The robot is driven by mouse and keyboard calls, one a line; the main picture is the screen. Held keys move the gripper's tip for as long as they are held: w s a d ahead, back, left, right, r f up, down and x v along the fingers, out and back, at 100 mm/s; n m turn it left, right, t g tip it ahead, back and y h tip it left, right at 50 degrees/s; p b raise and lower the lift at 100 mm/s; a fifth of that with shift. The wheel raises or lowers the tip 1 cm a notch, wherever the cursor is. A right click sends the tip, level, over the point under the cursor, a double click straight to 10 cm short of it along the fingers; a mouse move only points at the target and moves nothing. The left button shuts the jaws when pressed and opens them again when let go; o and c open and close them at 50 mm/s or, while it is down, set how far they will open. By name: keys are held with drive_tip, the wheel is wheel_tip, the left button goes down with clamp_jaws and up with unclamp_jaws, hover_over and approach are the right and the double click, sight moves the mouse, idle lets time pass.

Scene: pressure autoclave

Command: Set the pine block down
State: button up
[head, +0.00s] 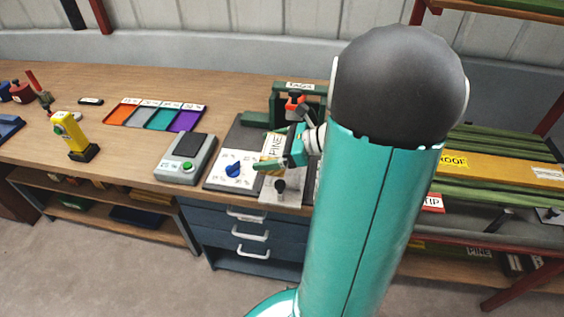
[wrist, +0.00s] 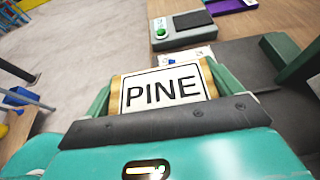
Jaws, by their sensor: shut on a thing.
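The pine block (head: 271,147) is a pale wooden piece with a white label reading PINE. In the wrist view the labelled face of the pine block (wrist: 163,88) fills the space between the fingers. My teal gripper (head: 279,151) is shut on it, one finger on each side. In the head view the block is over the dark base plate of a bench machine, right of a white panel with a blue dial (head: 235,171). The block's underside is hidden, so I cannot tell whether it touches anything below.
A green frame (head: 290,95) with a sign stands just behind the block. A grey box with a green button (head: 187,166) is to the left. Farther left are a tray of coloured compartments (head: 157,115) and a yellow upright device (head: 72,132). Bare wood lies between these.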

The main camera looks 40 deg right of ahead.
drive_tip(key=d+f, duration=0.1)
drive_tip(key=f, duration=0.1)
drive_tip(key=w+d+f, duration=0.1)
drive_tip(key=d+f, duration=0.3)
drive_tip(key=shift+w+d+f, duration=0.1)
drive_tip(key=shift+w+f, duration=0.05)
drive_tip(key=shift+w, duration=0.1)
drive_tip(key=shift+f, duration=1.45)
drive_tip(key=shift+f, duration=0.2)
